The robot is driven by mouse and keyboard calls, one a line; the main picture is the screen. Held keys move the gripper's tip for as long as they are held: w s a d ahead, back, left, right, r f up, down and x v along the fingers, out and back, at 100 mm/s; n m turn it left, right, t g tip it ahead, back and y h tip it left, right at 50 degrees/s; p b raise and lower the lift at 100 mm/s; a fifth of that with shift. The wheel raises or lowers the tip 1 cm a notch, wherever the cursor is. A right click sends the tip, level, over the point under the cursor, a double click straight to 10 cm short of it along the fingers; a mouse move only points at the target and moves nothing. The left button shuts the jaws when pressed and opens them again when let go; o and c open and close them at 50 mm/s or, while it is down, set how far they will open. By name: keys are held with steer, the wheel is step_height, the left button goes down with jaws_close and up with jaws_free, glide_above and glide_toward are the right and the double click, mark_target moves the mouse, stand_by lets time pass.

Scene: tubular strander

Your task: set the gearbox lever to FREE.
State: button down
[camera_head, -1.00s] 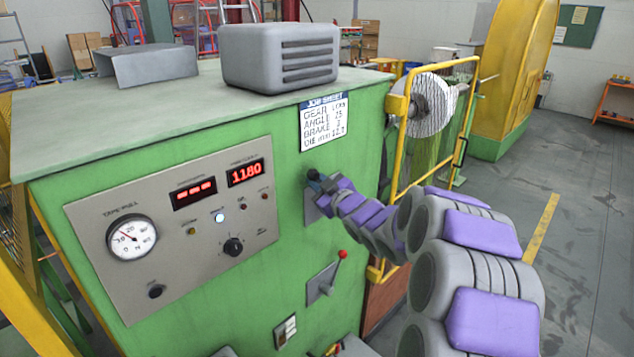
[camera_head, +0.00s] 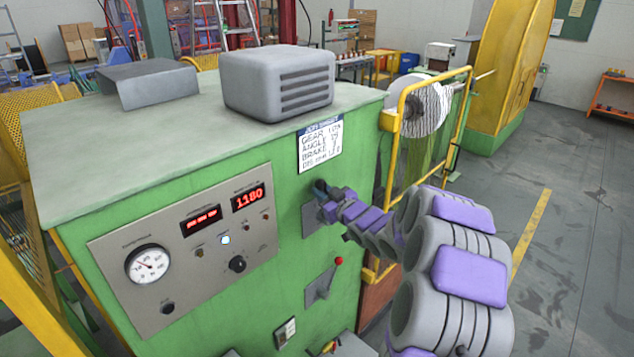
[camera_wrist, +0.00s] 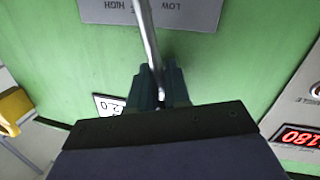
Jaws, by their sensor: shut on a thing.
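The gearbox lever (camera_wrist: 148,35) is a thin metal rod standing out from a grey plate (camera_wrist: 185,12) marked LOW and HIGH, upside down in the wrist view. The FREE mark cannot be seen. My gripper (camera_wrist: 160,88) is shut on the lever's outer end, with its dark fingers on both sides of the rod. In the head view my gripper (camera_head: 319,189) is at the grey plate (camera_head: 309,222) on the green cabinet's front, and hides most of the lever there.
A second lever with a red knob (camera_head: 339,261) sits below my arm. The control panel (camera_head: 190,250) with gauge and red displays is on the left, the job sheet (camera_head: 320,145) above. A yellow guard frame (camera_head: 398,140) stands close on the right, with open floor beyond.

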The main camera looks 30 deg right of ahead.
steer(key=shift+w+d+r+m+p, duration=0.15)
steer(key=shift+d+m+p, duration=0.3)
steer(key=shift+p, duration=0.7)
steer(key=shift+w+d+m+p, duration=0.15)
steer(key=shift+d+m+p, duration=0.25)
steer(key=shift+p, duration=0.75)
steer(key=shift+w+d+f+m+g+p, duration=0.15)
steer(key=shift+d+m+g+p, duration=0.25)
steer(key=shift+p, duration=0.6)
steer(key=shift+f, duration=0.15)
steer(key=c, duration=1.4)
jaws_free()
steer(key=shift+d, duration=0.1)
steer(key=shift+c, duration=0.2)
steer(key=shift+o, duration=1)
steer(key=shift+d, duration=0.15)
steer(key=shift+r, duration=0.2)
steer(key=v, duration=1.7)
steer(key=shift+d+f+b, duration=0.15)
steer(key=shift+f+b, duration=0.2)
steer(key=shift+b, duration=0.1)
